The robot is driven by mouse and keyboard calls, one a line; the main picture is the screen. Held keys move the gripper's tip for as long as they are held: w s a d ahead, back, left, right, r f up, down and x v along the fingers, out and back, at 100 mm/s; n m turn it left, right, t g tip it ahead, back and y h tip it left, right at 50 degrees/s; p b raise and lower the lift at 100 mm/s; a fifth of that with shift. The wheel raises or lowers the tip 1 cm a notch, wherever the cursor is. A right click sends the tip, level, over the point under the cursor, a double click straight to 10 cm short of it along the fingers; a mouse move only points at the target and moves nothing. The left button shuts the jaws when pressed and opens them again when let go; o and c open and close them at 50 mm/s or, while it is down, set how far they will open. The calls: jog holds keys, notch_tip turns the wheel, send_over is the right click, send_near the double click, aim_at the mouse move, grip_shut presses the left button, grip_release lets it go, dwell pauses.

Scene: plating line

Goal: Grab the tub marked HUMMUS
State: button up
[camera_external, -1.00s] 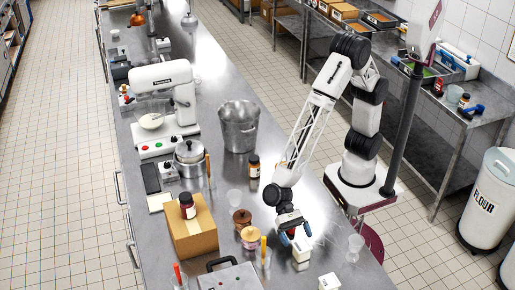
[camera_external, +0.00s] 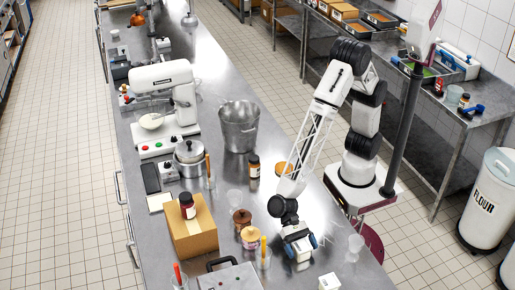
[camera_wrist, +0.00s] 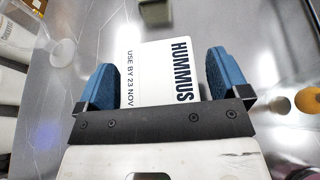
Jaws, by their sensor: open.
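A white tub marked HUMMUS (camera_wrist: 160,75) sits between my gripper's blue fingers in the wrist view. Its label also reads "USE BY 23 NOV". My gripper (camera_wrist: 163,82) is open, with one finger on either side of the tub and little room at each side; I cannot tell whether either finger touches it. In the external view my gripper (camera_external: 300,246) is low over the steel counter, and the tub (camera_external: 303,258) is mostly hidden under it.
Another white tub (camera_external: 329,282) stands nearer the counter's front. A clear cup (camera_external: 356,243) is to the right. A brown jar (camera_external: 242,219), a tan-lidded jar (camera_external: 250,237) and a cardboard box (camera_external: 194,235) stand to the left. A steel pot (camera_external: 239,127) is farther back.

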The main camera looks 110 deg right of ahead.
aim_at(302, 245)
jog(key=c, duration=1.1)
jog(key=shift+r, duration=0.1)
jog(key=shift+r, duration=0.7)
notch_tip(302, 245, up, 2)
jog(key=shift+r, duration=0.15)
jog(key=s+d+r, duration=0.1)
jog(key=s+d, duration=0.9)
jog(key=s, duration=0.2)
jog(key=shift+s, duration=0.2)
jog(key=shift+d, duration=0.1)
